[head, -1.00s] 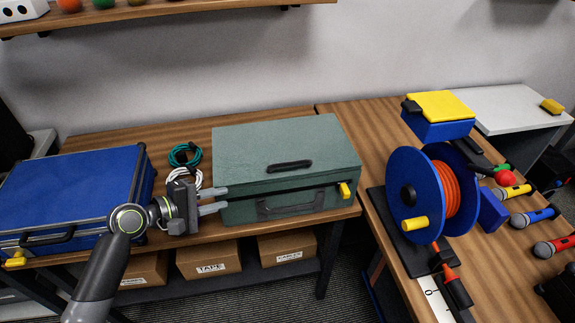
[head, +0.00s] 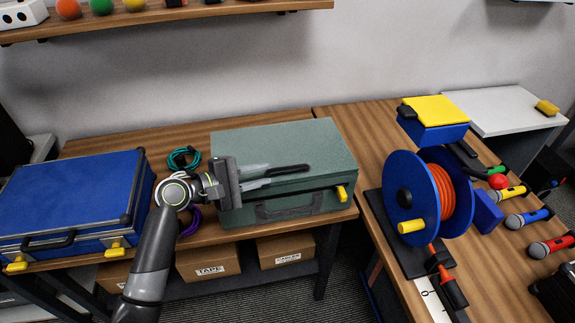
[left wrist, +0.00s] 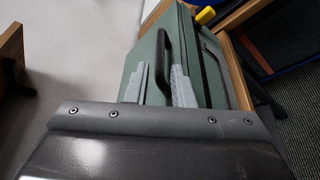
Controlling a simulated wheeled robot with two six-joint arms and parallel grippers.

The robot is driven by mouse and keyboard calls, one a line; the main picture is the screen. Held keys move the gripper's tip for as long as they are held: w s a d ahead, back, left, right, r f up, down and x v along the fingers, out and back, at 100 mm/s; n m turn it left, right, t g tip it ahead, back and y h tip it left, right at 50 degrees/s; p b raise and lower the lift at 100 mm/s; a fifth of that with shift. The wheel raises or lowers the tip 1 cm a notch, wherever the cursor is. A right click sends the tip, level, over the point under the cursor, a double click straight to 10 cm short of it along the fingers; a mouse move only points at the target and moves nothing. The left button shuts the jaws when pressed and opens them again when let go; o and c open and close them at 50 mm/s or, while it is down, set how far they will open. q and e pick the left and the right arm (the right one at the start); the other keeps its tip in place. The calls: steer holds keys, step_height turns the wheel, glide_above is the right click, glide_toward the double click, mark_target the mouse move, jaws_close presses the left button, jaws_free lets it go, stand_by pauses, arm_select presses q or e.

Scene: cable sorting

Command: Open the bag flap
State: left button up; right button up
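The grey-green bag (head: 240,145) lies on the wooden table in the head view. Its flap (head: 320,143) is closed on top and carries a black handle (head: 289,168). A second, larger handle (head: 285,206) and a yellow latch (head: 341,192) are on its front. My left gripper (head: 270,175) is over the left part of the flap, fingers apart and pointing at the top handle. In the left wrist view the two grey fingers (left wrist: 160,70) are open, with the handle (left wrist: 163,50) ahead between them; I cannot tell whether they touch it. My right gripper is not in view.
A blue case (head: 70,190) stands at the left. Teal cable (head: 184,158) and purple cable (head: 191,222) lie between it and the bag. A blue reel with orange cable (head: 445,192) stands on the right table, with several microphones beyond it. A shelf (head: 200,17) hangs above.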

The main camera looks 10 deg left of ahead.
mark_target(281, 170)
arm_select(q)
steer(key=p+x, duration=0.1)
steer(key=x, duration=0.7)
steer(key=shift+w, duration=0.1)
jaws_close()
